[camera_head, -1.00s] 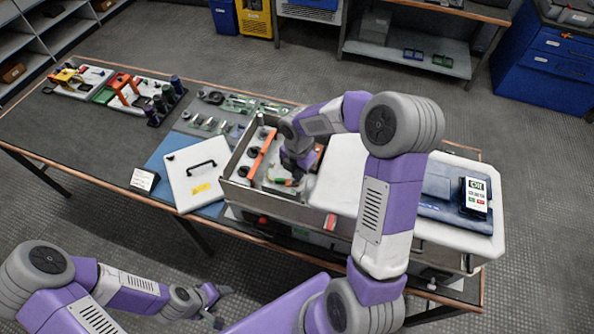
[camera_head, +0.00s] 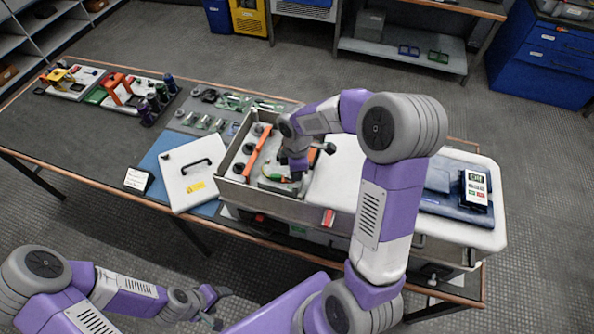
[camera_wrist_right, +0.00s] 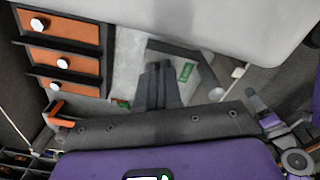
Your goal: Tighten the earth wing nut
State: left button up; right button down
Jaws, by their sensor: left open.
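The earth wing nut cannot be made out in either view. In the head view a green-and-yellow lead (camera_head: 271,177) lies inside the open metal enclosure (camera_head: 262,204), just left of my right gripper (camera_head: 297,178). My right gripper points down into the enclosure, its tips partly hidden by its own wrist. In the right wrist view its two dark fingers (camera_wrist_right: 159,66) lie close together over a grey panel. Whether anything is between them is hidden. My left gripper (camera_head: 222,307) is open and empty, low in front of the bench.
Orange blocks with white knobs (camera_wrist_right: 64,64) stand beside my right fingers, and a green label (camera_wrist_right: 187,72) is near them. A white lid with a black handle (camera_head: 190,175) lies left of the enclosure. A meter (camera_head: 475,190) lies right on blue cloth.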

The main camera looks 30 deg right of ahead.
jog(key=shift+w+a+r+m, duration=0.15)
jog(key=shift+a+r+m, duration=0.05)
jog(key=shift+m, duration=0.2)
jog(key=c, duration=1.2)
grip_release()
jog(key=shift+a, duration=0.15)
jog(key=shift+c, duration=0.2)
jog(key=shift+r+p, duration=0.35)
jog(key=shift+r, duration=3.4)
jog(key=shift+c, duration=0.2)
